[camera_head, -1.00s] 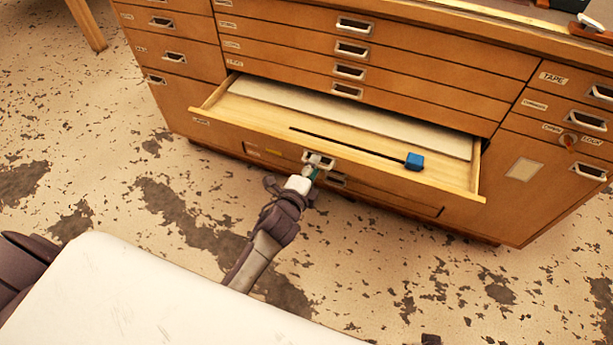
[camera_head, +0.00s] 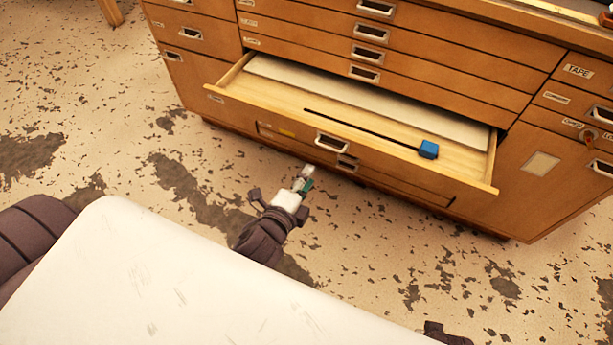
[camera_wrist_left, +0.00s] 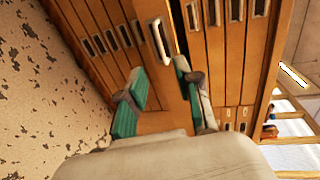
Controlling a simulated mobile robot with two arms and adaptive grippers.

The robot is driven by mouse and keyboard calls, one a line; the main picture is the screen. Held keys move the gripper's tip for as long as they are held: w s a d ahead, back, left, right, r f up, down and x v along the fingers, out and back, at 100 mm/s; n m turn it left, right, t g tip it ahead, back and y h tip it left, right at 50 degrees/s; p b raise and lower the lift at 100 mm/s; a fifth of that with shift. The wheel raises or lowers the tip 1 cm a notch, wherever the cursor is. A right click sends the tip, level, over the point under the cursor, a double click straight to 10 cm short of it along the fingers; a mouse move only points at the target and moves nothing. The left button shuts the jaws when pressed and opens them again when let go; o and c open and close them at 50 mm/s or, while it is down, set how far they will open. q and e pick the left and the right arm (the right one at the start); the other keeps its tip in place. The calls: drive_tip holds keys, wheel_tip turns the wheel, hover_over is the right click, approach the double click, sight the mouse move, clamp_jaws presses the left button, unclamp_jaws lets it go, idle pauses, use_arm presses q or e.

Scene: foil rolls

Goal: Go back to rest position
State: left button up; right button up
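My left gripper (camera_head: 304,180) is in front of the open wide drawer (camera_head: 240,100), a little below and to the left of its metal handle (camera_head: 332,143) in the head view. In the left wrist view its two teal-padded fingers (camera_wrist_left: 160,70) stand apart with nothing between them. The drawer handle (camera_wrist_left: 160,41) shows beyond the fingertips, apart from them. The drawer holds a pale flat sheet (camera_head: 360,100), a thin black rod (camera_head: 350,124) and a blue block (camera_head: 429,149) at the rod's right end. My right gripper is not in view.
The wooden cabinet (camera_head: 200,80) has several other drawers, which are shut. The worn floor (camera_head: 120,150) between me and the cabinet is clear. A white surface (camera_head: 150,280) fills the lower left foreground.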

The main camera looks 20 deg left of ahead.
use_arm(q)
drive_tip(key=s+a+f+n+g, duration=0.2)
drive_tip(key=s+f+n+g, duration=1.3)
drive_tip(key=f, duration=0.7)
drive_tip(key=s+a+f+p, duration=0.1)
drive_tip(key=s+f+p, duration=0.1)
drive_tip(key=s+p, duration=0.6)
drive_tip(key=s+a+f+n+p, duration=0.1)
drive_tip(key=s+a+f+p, duration=0.1)
drive_tip(key=s+p, duration=0.7)
drive_tip(key=s, duration=0.4)
drive_tip(key=shift+s+a+f+y, duration=0.15)
drive_tip(key=shift+s+a+y, duration=0.1)
drive_tip(key=shift+s+y, duration=0.05)
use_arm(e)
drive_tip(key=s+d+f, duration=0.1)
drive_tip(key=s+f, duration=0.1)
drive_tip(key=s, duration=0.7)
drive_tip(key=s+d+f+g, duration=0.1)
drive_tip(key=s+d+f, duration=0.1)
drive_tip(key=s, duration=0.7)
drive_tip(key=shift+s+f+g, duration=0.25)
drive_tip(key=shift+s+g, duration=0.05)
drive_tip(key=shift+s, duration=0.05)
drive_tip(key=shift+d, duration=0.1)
